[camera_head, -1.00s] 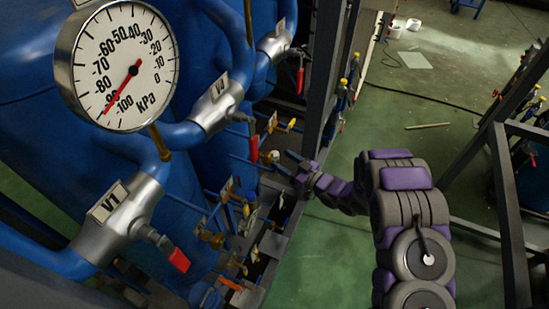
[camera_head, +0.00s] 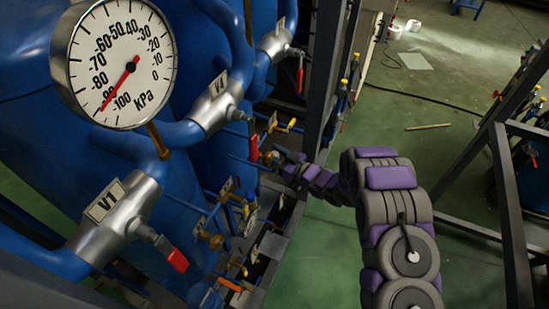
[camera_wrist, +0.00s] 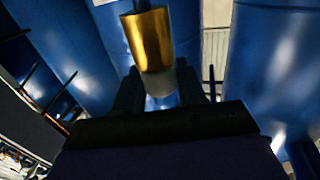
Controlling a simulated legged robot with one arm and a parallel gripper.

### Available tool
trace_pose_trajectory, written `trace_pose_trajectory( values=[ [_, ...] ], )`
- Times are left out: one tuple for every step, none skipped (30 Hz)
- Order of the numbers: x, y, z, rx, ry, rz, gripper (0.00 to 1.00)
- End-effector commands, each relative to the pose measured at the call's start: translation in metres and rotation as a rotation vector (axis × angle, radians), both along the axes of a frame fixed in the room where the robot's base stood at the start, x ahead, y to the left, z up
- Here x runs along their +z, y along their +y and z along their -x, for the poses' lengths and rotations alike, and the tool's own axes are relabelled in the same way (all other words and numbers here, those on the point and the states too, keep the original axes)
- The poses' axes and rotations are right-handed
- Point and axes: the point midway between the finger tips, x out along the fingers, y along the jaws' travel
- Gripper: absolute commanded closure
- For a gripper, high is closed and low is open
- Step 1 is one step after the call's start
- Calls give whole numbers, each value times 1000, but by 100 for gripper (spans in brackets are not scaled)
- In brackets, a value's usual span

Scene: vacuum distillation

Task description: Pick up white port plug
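A small white plug (camera_wrist: 160,87) shows at the near end of a brass fitting (camera_wrist: 153,40) in the wrist view. My gripper (camera_wrist: 160,80) has its two dark fingers apart, one on each side of the plug. The brass fitting covers part of the view between them, and I cannot tell whether either finger touches the plug. In the head view my gripper (camera_head: 274,158) is small and dark among the valves beside the blue tanks. The plug cannot be made out there.
Blue tanks (camera_head: 190,165) and a pressure gauge (camera_head: 122,65) fill the left. A red valve handle (camera_head: 253,149) is close to my gripper. A dark upright frame post (camera_head: 322,75) stands just behind.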

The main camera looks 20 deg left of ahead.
Motion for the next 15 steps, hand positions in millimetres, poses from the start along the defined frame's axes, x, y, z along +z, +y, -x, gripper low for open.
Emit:
trace_pose_trajectory(
  values=[
    [0, 0, 0, 0, 0, 0, 65],
    [0, 0, 0, 0, 0, 0, 68],
    [0, 0, 0, 0, 0, 0, 72],
    [0, 0, 0, 0, 0, 0, 75],
    [0, 0, 0, 0, 0, 0, 77],
    [0, 0, 0, 0, 0, 0, 81],
    [0, 0, 0, 0, 0, 0, 84],
    [0, 1, 0, 0, 0, 0, 87],
    [0, 1, 0, 0, 0, 0, 91],
    [0, 1, 0, 0, 0, 0, 93],
    [0, 1, 0, 0, 0, 0, 93],
    [0, 1, 0, 0, 0, 0, 93],
    [0, 1, 0, 0, 0, 1, 93],
    [0, 1, 0, 0, 0, 1, 93],
    [0, 1, 0, 0, 0, 1, 93]
  ],
)
